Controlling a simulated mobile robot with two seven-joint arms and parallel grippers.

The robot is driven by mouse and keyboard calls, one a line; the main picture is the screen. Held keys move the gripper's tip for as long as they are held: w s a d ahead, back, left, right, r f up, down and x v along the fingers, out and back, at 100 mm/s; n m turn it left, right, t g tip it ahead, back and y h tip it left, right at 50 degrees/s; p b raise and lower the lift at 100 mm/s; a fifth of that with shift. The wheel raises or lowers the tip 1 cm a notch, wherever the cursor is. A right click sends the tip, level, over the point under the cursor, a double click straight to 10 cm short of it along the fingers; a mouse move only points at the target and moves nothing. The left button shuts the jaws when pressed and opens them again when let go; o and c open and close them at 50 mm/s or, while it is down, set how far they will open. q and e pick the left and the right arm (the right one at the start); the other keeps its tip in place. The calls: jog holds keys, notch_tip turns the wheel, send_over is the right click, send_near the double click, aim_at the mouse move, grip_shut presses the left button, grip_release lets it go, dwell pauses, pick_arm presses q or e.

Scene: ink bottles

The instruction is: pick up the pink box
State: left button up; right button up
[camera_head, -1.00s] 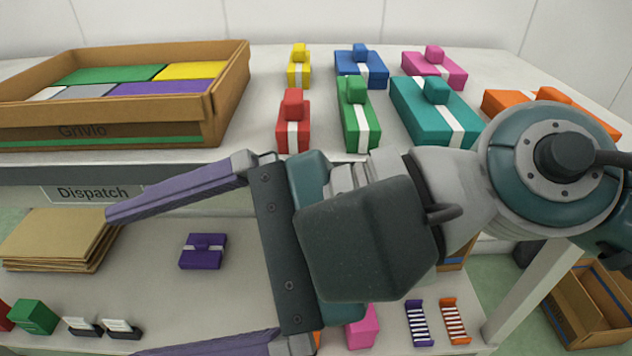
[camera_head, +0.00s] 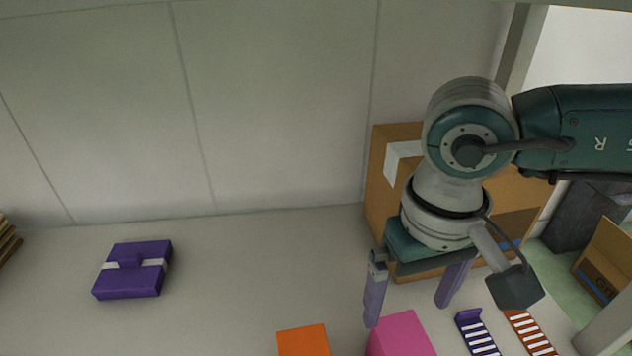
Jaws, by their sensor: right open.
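My left gripper does not show.
An orange box (camera_head: 303,341) stands left of the pink one. A purple box with a white band (camera_head: 134,270) lies farther left. Purple (camera_head: 477,335) and orange (camera_head: 530,335) striped items lie to the right. A large cardboard box (camera_head: 384,205) stands behind my arm. The shelf's middle is clear.

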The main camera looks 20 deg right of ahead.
aim_at(410, 345)
jog(key=s+f, duration=0.1)
jog(key=s+f+b, duration=0.1)
jog(key=f, duration=0.1)
jog(key=f+b, duration=0.1)
jog(key=shift+s+a+f, duration=0.1)
jog(key=shift+s+f, duration=0.3)
jog(key=shift+w+f+b, duration=0.2)
jog(key=shift+b, duration=0.1)
notch_tip(410, 345, down, 4)
jog(key=b, duration=0.3)
jog(key=shift+w+a+f+b, duration=0.1)
jog(key=shift+a+f+b, duration=0.05)
jog(key=shift+f+b, duration=0.15)
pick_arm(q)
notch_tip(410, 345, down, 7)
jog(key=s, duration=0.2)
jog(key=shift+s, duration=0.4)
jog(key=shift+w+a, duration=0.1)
pick_arm(e)
jog(key=shift+r, duration=0.1)
jog(key=shift+w, duration=0.1)
jog(key=c, duration=1.5)
